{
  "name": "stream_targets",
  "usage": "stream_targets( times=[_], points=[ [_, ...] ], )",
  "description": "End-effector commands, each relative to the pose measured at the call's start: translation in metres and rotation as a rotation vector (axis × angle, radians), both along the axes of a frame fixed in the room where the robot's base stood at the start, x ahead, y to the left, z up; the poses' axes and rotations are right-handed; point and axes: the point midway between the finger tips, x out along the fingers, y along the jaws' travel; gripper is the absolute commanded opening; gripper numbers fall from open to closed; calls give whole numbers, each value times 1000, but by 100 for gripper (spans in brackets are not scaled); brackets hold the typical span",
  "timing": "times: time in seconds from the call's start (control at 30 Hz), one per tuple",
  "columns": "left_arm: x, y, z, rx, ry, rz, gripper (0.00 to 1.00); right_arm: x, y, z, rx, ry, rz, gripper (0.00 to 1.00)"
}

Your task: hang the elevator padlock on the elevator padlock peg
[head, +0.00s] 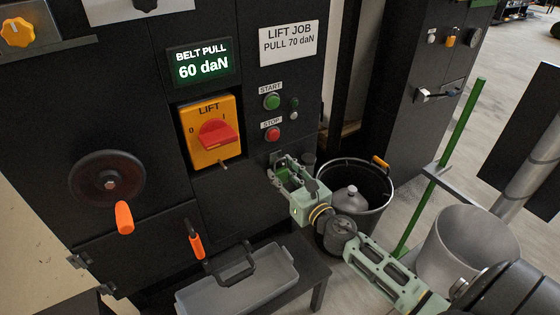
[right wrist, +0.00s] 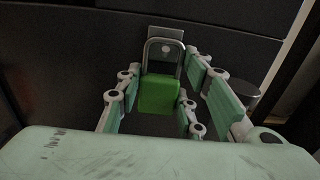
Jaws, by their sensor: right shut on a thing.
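The elevator padlock (right wrist: 158,95) has a green body and a grey shackle and is upright in the right wrist view. My right gripper (head: 281,172) is shut on it at the black panel below the STOP button; its fingers also flank the padlock in the right wrist view (right wrist: 165,88). The elevator padlock peg (right wrist: 166,48) is a small round stub on a grey plate, seen inside the shackle's arch. I cannot tell whether the shackle is over the peg or just in front of it. In the head view the gripper mostly hides the padlock. My left gripper is not in view.
The yellow LIFT switch (head: 210,132) with its red knob is up and left of the gripper. A black bucket (head: 368,170) stands right behind my right wrist. A grey tray (head: 238,285) sits on a low bench below. A pale bin (head: 465,245) is further right.

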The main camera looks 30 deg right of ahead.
Motion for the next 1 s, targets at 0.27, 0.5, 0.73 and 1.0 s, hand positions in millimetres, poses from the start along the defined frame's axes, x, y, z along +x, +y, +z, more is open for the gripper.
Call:
stream_targets(
  times=[0.27,0.5,0.73,1.0],
  points=[
    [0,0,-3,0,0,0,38,0,0,-3,0,-1,0,6],
    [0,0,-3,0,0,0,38,0,0,-3,0,-1,0,51],
    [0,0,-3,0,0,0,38,0,0,-3,0,0,0,57],
    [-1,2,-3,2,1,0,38,-10,0,-5,2,3,0,57]
  ],
)
